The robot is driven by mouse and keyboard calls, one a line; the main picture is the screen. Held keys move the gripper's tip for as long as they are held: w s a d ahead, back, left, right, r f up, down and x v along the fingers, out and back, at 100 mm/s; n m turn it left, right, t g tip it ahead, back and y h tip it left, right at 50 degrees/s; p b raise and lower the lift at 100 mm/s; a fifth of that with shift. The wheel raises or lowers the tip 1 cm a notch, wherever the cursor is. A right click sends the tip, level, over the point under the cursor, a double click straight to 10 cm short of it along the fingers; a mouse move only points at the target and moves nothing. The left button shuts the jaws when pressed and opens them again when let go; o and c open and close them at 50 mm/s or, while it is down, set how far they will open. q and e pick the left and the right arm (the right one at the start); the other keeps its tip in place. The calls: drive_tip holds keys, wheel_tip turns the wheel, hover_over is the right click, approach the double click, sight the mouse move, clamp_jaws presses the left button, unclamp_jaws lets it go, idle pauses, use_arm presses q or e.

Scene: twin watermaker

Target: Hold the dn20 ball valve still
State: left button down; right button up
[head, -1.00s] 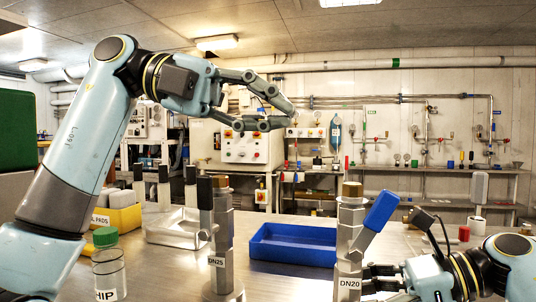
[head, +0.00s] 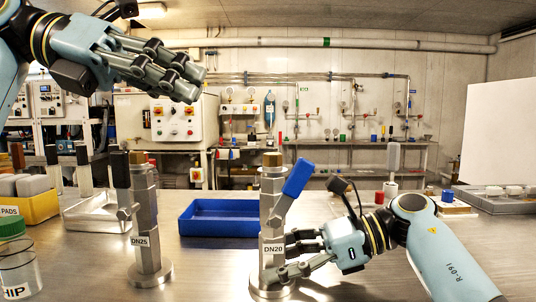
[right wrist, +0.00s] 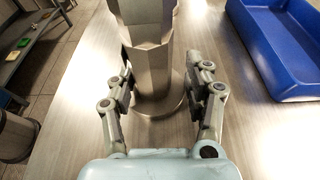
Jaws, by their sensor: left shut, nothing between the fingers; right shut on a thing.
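The DN20 ball valve (head: 272,210) stands upright on its round base on the steel table, with a blue lever tilted up to the right. My right gripper (head: 282,256) reaches in from the right and is shut on the lower valve body, near the DN20 label. In the right wrist view, its fingers (right wrist: 162,88) lie on both sides of the grey valve body (right wrist: 150,65); the valve top is cut off there. My left gripper (head: 196,84) is shut and empty, raised high at the upper left, clear of the valves.
The DN25 valve (head: 147,225), with a dark lever, stands to the left. A blue tray (head: 222,232) lies behind, between the valves. A clear jar (head: 18,270) and a yellow bin (head: 38,208) are at far left. The front table between the valves is clear.

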use_arm(q)
drive_tip(key=m, duration=0.8)
drive_tip(key=a+f+m+y, duration=0.1)
drive_tip(key=m, duration=0.7)
drive_tip(key=w+a+f+m, duration=0.1)
drive_tip(key=m, duration=0.7)
drive_tip(key=shift+f+m+y, duration=0.15)
drive_tip(key=shift+m+y, duration=0.15)
hover_over(273, 213)
drive_tip(key=f, duration=0.6)
drive_tip(key=shift+w+f, duration=0.2)
drive_tip(key=shift+f, duration=0.05)
